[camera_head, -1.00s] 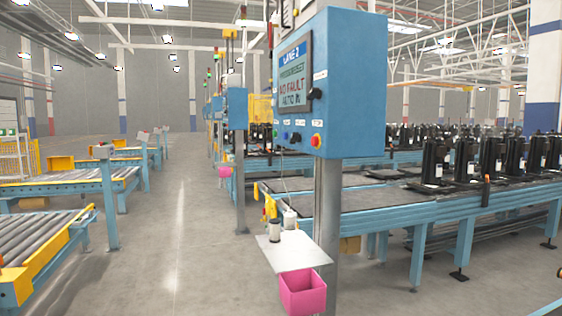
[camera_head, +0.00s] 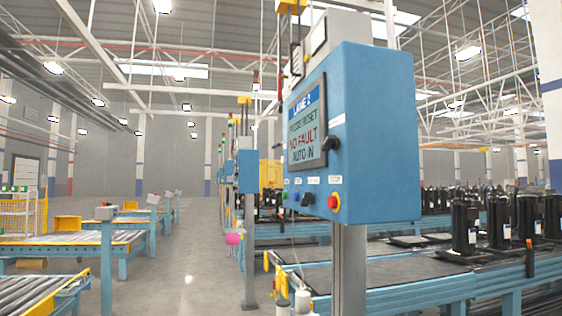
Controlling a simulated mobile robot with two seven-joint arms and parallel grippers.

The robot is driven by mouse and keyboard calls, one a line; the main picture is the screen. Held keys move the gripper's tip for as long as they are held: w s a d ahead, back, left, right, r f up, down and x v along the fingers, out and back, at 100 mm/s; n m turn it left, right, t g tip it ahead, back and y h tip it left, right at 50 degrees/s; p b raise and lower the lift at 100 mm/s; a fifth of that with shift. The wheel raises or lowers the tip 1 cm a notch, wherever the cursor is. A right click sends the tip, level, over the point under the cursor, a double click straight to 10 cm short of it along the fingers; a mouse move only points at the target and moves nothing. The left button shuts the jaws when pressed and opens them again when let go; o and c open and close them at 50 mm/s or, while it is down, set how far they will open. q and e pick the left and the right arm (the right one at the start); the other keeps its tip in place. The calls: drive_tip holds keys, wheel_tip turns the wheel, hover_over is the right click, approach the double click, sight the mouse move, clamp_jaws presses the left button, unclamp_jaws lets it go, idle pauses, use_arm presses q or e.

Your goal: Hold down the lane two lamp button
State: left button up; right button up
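The blue lane two control box (camera_head: 375,140) stands on a grey post right of the middle. Its screen (camera_head: 307,127) reads "LANE 2", "NO FAULT" and "AUTO IN". Below the screen is a row of small controls: a green button (camera_head: 285,196), a blue button (camera_head: 296,197), a black knob (camera_head: 308,199) and a red button (camera_head: 333,201) on a yellow base. Small labels sit above them, too small to read surely. I cannot tell which one is the lamp button. Neither of my grippers shows in the view.
A conveyor (camera_head: 420,262) with several black compressors (camera_head: 465,226) runs behind the post to the right. Roller conveyors (camera_head: 75,245) stand at the left. The grey floor aisle (camera_head: 190,275) between them is clear. White bottles (camera_head: 302,301) stand low by the post.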

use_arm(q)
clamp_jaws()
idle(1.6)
